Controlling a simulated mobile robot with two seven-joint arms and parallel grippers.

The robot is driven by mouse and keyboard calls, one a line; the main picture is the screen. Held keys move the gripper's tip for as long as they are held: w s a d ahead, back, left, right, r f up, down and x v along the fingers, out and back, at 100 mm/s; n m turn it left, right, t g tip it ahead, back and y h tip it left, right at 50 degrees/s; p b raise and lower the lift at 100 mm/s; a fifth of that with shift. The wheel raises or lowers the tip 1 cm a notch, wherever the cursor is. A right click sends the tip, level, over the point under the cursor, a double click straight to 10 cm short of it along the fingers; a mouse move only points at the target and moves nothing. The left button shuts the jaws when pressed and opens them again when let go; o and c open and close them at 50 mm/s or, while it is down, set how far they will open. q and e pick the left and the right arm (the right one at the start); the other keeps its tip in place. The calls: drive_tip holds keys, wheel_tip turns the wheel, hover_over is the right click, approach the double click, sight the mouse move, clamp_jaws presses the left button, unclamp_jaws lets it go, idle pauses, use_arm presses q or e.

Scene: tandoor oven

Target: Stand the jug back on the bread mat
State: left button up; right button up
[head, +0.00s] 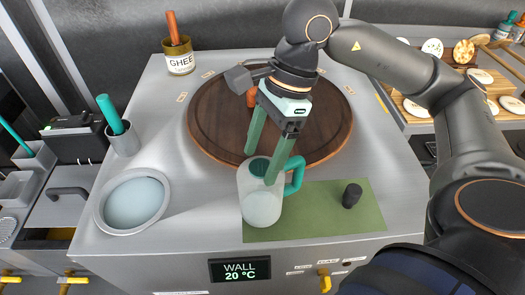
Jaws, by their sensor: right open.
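The jug (262,208) is pale and translucent with a green handle (296,176) on its right side. It stands upright at the left end of the flat green bread mat (315,215), and its base appears to be over the mat. My right gripper (258,168) comes down from above with its two green fingers apart at the jug's mouth. One fingertip is at the far rim. The other overlaps the near part of the opening; I cannot tell whether it is inside the jug or touching it. My left gripper is not in view.
A small dark cylinder (352,195) stands on the mat's right part. A large round wooden lid (215,120) lies behind the jug. A bowl of pale liquid (134,203), a metal cup with a green handle (125,140) and a ghee tin (180,62) stand to the left.

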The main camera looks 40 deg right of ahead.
drive_tip(key=v, duration=1.2)
drive_tip(key=shift+s, duration=0.1)
